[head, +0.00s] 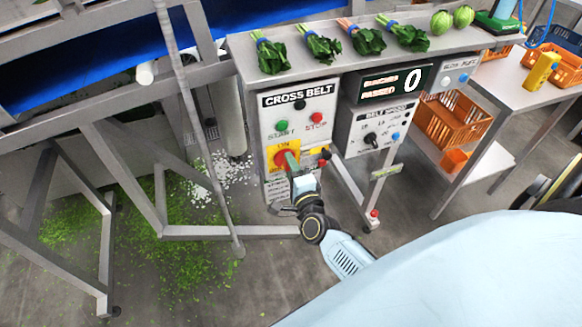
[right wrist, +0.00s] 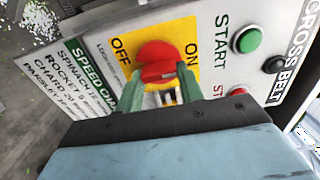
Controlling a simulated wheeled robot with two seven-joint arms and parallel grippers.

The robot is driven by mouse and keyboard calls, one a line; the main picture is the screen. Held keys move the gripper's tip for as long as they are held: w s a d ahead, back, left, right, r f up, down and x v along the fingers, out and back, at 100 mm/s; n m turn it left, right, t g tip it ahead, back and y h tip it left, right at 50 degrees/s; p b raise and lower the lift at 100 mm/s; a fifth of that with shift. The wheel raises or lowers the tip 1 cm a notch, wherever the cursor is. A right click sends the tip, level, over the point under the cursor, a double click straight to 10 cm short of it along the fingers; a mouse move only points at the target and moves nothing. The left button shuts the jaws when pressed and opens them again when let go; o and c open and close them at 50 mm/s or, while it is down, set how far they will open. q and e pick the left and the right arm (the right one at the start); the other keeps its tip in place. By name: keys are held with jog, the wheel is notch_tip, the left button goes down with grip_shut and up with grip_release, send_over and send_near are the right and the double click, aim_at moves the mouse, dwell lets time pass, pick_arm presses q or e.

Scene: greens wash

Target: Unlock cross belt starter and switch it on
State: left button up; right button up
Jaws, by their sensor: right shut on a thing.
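The cross belt starter (head: 297,105) is a grey panel labelled CROSS BELT, below the counter in the head view. It has a green START button (head: 281,125) and a red STOP button (head: 319,117). Below them, a red rotary switch (right wrist: 157,58) sits on a yellow plate (right wrist: 190,36) marked OFF and ON. My right gripper (right wrist: 160,82) is shut on the red switch, with its green fingers on either side of it. The switch's exact angle is hard to tell. My left gripper is out of view.
Bunches of greens (head: 322,48) lie on the counter (head: 240,47). A belt speed box (head: 372,128) and a counter display (head: 395,84) reading 0 are to the right. An orange crate (head: 452,120) stands on a shelf. Green scraps litter the floor at left.

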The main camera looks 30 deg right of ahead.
jog(key=o, duration=1)
jog(key=shift+s, duration=0.1)
jog(key=v, duration=1.3)
jog(key=shift+p, duration=0.35)
jog(key=shift+s, duration=0.15)
jog(key=s+a+f+n+g+y, duration=0.2)
jog(key=s+f+n, duration=0.15)
jog(key=f, duration=0.45)
jog(key=s+a+f+n+g+y, duration=0.1)
jog(key=s+f+n+g, duration=0.15)
jog(key=f+n, duration=0.35)
jog(key=s+a+f+n+g+y, duration=0.2)
jog(key=s+f+n+g, duration=0.1)
jog(key=f, duration=0.6)
jog(key=s+d+f+n+g, duration=0.2)
jog(key=s+f+n+g, duration=0.2)
jog(key=s+f, duration=0.3)
jog(key=s+d+f+n+g, duration=0.2)
jog(key=s+f+n+g, duration=0.3)
jog(key=s, duration=1)
notch_tip(320, 180, down, 2)
jog(key=shift+f+n+h, duration=0.15)
jog(key=shift+n+h, duration=0.25)
jog(key=shift+n, duration=0.55)
